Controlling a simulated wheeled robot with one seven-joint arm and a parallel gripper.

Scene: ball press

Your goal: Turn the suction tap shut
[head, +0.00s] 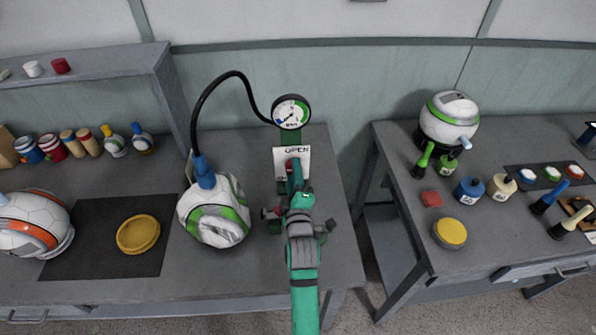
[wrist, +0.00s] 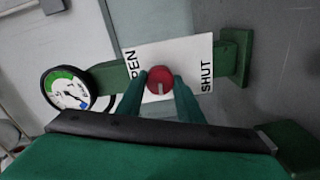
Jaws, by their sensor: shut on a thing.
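The suction tap is a red knob (wrist: 160,78) with a pale mark, on a white plate (wrist: 190,55) lettered OPEN at the left and SHUT at the right in the wrist view. The mark points to the bottom of that view, between the two words. My gripper (wrist: 160,86) has its green fingers closed on the knob's two sides. In the head view my gripper (head: 295,168) covers most of the plate; OPEN shows at its top and SHUT is hidden. A round gauge (head: 291,112) stands above the plate; it also shows in the wrist view (wrist: 68,88).
A black hose (head: 196,110) runs from the gauge to a blue fitting on a white-green ball (head: 214,212), close left of my arm. A yellow dish (head: 138,234) lies on a dark mat. A second table (head: 400,290) with several pots stands right, across a gap.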

